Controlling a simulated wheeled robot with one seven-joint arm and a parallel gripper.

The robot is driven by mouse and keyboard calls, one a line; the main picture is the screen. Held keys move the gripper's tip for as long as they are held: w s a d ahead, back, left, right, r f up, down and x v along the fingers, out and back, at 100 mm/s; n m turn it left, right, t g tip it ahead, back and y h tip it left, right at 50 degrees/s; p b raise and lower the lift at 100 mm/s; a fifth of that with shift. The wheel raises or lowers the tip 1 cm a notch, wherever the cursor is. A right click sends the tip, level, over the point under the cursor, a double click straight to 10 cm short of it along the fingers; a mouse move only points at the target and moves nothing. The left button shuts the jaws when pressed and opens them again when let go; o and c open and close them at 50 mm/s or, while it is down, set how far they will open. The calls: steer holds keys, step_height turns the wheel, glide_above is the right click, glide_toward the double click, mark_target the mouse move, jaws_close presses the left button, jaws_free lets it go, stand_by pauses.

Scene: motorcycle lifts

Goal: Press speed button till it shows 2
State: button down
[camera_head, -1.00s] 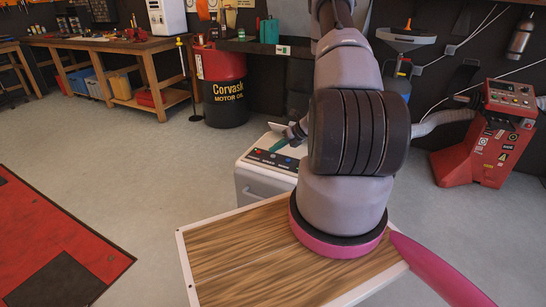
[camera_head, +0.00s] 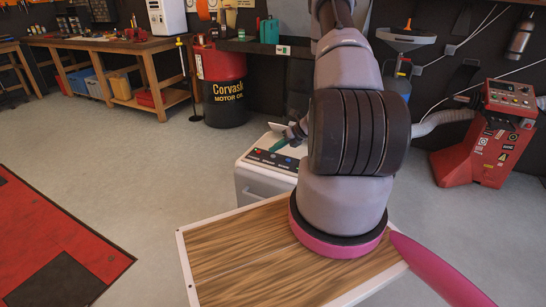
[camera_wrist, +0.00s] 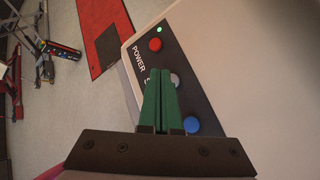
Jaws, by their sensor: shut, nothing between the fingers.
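The white machine (camera_head: 250,187) has a dark control panel on top. In the wrist view the panel (camera_wrist: 183,97) carries a red button (camera_wrist: 155,44) by the word POWER, a grey button (camera_wrist: 175,80) and a blue button (camera_wrist: 191,125). The label beside the grey button is mostly hidden by my fingers; only what looks like an "S" shows. A green light (camera_wrist: 159,29) glows at the panel's end. My gripper (camera_wrist: 159,71) is shut and empty, its green fingertips beside the grey button; I cannot tell if they touch it. No number display is readable.
My arm blocks much of the head view. A red wheeled machine (camera_head: 487,140) stands at the right, a motor oil drum (camera_head: 223,88) behind, and a wooden workbench (camera_head: 100,45) at the back left. The floor (camera_head: 110,160) left of the white machine is clear.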

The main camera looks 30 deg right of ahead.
mark_target(276, 158)
steer(key=shift+f, duration=0.1)
steer(key=shift+f, duration=0.3)
steer(key=shift+f, duration=0.4)
stand_by(0.9)
steer(key=shift+r, duration=0.8)
steer(key=shift+r, duration=2.5)
